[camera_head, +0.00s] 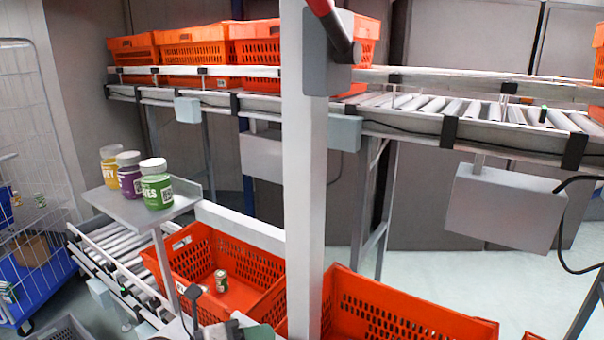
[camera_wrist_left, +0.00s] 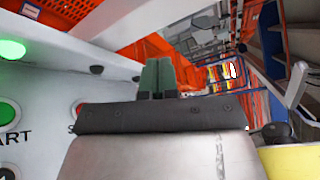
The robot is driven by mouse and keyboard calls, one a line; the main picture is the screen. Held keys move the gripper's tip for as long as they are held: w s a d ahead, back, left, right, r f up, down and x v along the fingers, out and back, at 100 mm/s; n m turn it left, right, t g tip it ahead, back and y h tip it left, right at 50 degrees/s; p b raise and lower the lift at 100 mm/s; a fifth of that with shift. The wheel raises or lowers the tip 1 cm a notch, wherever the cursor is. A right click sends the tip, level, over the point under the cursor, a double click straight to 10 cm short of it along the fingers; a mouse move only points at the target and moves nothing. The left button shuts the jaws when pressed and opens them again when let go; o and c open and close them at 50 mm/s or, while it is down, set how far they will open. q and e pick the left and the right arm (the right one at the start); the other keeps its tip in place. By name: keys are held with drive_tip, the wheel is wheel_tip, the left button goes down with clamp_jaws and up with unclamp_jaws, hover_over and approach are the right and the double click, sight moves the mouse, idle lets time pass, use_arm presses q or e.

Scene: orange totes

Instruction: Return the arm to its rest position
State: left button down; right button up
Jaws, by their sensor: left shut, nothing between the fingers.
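My left gripper (camera_head: 258,332) shows only in part at the bottom edge of the head view, in front of the near orange totes. In the left wrist view its two green fingers (camera_wrist_left: 158,77) are together, with nothing visible between them. A white panel (camera_wrist_left: 60,105) with a green button and a red-ringed button lies close to the left of the gripper there. Most of the left arm is out of the head view. My right gripper is not in view.
An orange tote (camera_head: 215,262) holding a small can (camera_head: 221,281) stands beside another tote (camera_head: 400,312). Three lidded jars, including a green one (camera_head: 156,188), stand on a small shelf (camera_head: 130,208). A white post (camera_head: 303,190) rises mid-view. A roller conveyor (camera_head: 420,108) with totes runs behind.

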use_arm(q)
drive_tip(key=s+a+r+n+t+y, duration=0.15)
drive_tip(key=a+n+t+y, duration=0.25)
drive_tip(key=n+t, duration=0.45)
drive_tip(key=a+r+n+t+y, duration=0.3)
drive_tip(key=n+t+y, duration=0.15)
drive_tip(key=n, duration=0.65)
drive_tip(key=s+a+f+n+g+y, duration=0.45)
drive_tip(key=a+f+n+y, duration=0.4)
drive_tip(key=f+n, duration=0.3)
drive_tip(key=s+d+f+n+g+h, duration=0.1)
drive_tip(key=s+f+g, duration=0.5)
drive_tip(key=s, duration=0.2)
drive_tip(key=s+d+f+n+g+h, duration=0.1)
drive_tip(key=s+d+f+g+h, duration=0.1)
drive_tip(key=s+f+g, duration=0.6)
wheel_tip(320, 180, down, 24)
drive_tip(key=s, duration=0.2)
drive_tip(key=s+a+f, duration=0.3)
drive_tip(key=s+f, duration=1.2)
drive_tip(key=s, duration=0.1)
drive_tip(key=shift+a+f+g+y+b, duration=0.2)
drive_tip(key=shift+f+g+y+b, duration=0.15)
drive_tip(key=shift+g+b, duration=0.1)
